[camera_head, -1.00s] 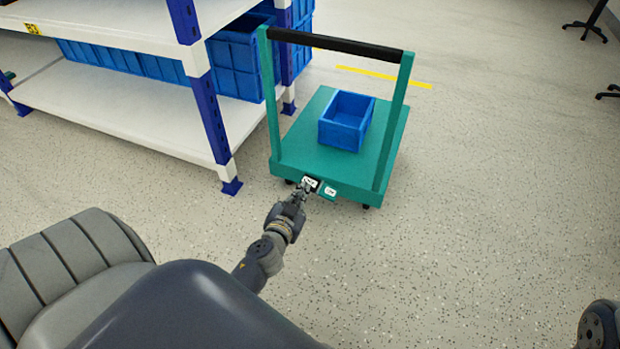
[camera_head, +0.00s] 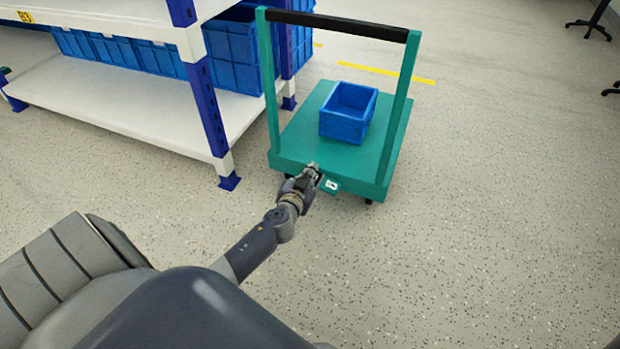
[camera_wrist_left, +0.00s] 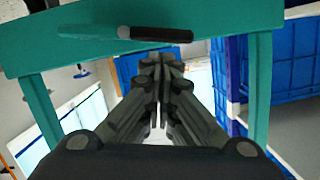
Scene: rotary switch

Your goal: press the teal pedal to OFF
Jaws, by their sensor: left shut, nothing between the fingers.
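The teal pedal (camera_head: 331,185) with a white label sits on the near edge of the teal cart (camera_head: 300,160), right of centre of my left gripper (camera_head: 314,170). The label is too small to read. In the left wrist view, which looks upside down, the teal pedal (camera_wrist_left: 88,32) lies to the left of a black pedal (camera_wrist_left: 160,34). My left gripper (camera_wrist_left: 157,58) is shut and empty, its tips close to the black pedal in that picture. I cannot tell whether they touch it. In the head view the gripper hides most of the black pedal. My right gripper is out of view.
A blue bin (camera_head: 346,125) stands on the cart deck. An upright handle with a black grip (camera_head: 335,24) frames the cart's near end. A white shelf with blue posts (camera_head: 208,108) and blue crates stands to the left.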

